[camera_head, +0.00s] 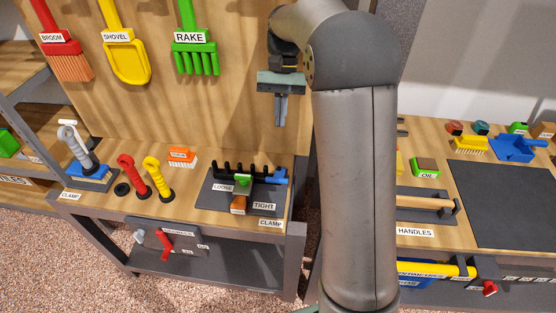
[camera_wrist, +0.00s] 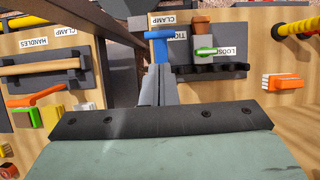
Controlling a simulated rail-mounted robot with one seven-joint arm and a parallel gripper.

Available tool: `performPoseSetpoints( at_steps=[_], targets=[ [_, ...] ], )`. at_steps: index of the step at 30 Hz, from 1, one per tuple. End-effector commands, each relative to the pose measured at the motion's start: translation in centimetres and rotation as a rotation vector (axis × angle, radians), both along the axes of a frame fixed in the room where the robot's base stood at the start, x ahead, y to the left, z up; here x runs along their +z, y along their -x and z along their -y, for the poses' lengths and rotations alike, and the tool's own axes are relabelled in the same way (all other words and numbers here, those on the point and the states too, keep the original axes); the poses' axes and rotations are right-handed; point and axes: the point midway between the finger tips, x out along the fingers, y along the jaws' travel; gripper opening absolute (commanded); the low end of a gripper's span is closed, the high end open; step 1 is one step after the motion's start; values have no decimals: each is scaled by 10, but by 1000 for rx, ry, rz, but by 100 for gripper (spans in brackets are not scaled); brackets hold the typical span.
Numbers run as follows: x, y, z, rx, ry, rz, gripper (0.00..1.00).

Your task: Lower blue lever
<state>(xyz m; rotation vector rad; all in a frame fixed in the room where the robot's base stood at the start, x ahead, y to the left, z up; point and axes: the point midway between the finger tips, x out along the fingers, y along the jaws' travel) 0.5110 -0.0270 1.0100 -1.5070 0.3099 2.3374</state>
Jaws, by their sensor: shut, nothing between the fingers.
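A blue handle (camera_head: 277,177) sits at the right end of the loose/tight clamp (camera_head: 235,195) on the left bench. In the wrist view the blue handle (camera_wrist: 158,45) is T-shaped and lies just beyond my fingertips. A grey-handled upright lever (camera_head: 72,143) stands on a blue base (camera_head: 88,172) at the bench's left end. My gripper (camera_head: 280,122) is shut and empty, pointing down above the back of the bench, over the clamp's right side. Its fingers (camera_wrist: 158,80) show close together in the wrist view; I cannot tell whether they touch the blue handle.
Red (camera_head: 130,175) and yellow (camera_head: 157,180) upright levers stand on the bench, left of an orange brush (camera_head: 181,157). A red lever (camera_head: 165,245) is on a lower panel. A broom, shovel and rake (camera_head: 195,50) hang behind. The right bench holds a handle tray (camera_head: 425,205).

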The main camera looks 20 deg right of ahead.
Motion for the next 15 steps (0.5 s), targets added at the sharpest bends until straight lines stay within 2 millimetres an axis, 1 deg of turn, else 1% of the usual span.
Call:
performPoseSetpoints(
  at_steps=[1, 3, 5, 8, 15],
  targets=[
    [-2, -3, 1, -5, -1, -6, 0],
    [-5, -3, 1, -8, -2, -11, 0],
    [-10, 0, -1, -8, -3, -12, 0],
    [-24, 6, -3, -6, -2, -12, 0],
    [-71, 27, -13, -5, -3, -12, 0]
  ],
)
